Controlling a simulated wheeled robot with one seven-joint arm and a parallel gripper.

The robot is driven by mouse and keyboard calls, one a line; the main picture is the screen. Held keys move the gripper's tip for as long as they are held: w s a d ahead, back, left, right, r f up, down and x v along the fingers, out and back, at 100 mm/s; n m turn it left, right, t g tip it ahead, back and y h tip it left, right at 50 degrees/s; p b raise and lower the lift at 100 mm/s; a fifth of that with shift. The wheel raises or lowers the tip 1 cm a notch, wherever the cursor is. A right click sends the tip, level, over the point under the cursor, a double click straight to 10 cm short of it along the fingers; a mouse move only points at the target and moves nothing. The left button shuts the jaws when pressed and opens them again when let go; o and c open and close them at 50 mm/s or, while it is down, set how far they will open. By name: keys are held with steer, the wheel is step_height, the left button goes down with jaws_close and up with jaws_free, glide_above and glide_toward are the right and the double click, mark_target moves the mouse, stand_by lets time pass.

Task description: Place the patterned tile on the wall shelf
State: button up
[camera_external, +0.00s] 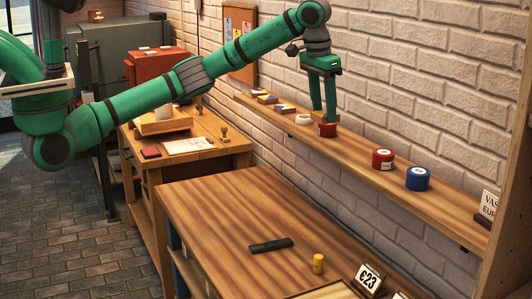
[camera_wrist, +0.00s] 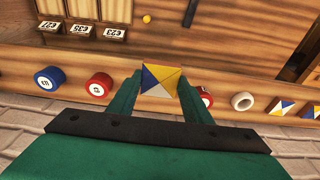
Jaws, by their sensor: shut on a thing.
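The patterned tile (camera_wrist: 152,76), with blue, yellow and white triangles, sits between the fingers in the wrist view. My gripper (camera_wrist: 161,82) is shut on it, one finger on each side. In the external view my gripper (camera_external: 324,117) points down over the wall shelf (camera_external: 352,146), close to a red roll (camera_external: 327,130); the tile hardly shows there. The shelf also runs behind the tile in the wrist view (camera_wrist: 126,66). I cannot tell whether the tile touches the shelf.
On the shelf, several similar tiles (camera_external: 284,108) and a white ring (camera_external: 303,119) lie left of my gripper. Another red roll (camera_external: 383,159) and a blue roll (camera_external: 418,178) stand to the right, with bare shelf between. A workbench (camera_external: 215,215) stands below.

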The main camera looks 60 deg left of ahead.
glide_above(341, 151)
steer(key=f, duration=0.4)
steer(key=s+f, duration=0.1)
steer(key=f, duration=0.1)
steer(key=shift+d+f, duration=0.1)
steer(key=shift+f, duration=0.05)
steer(key=shift+w+f, duration=0.1)
steer(key=shift+f, duration=1.45)
steer(key=shift+f, duration=0.15)
steer(key=o, duration=1.1)
steer(key=r, duration=0.4)
steer(key=s+r, duration=0.1)
steer(key=r, duration=0.3)
steer(key=s+r, duration=0.1)
steer(key=r, duration=0.3)
steer(key=shift+r, duration=0.1)
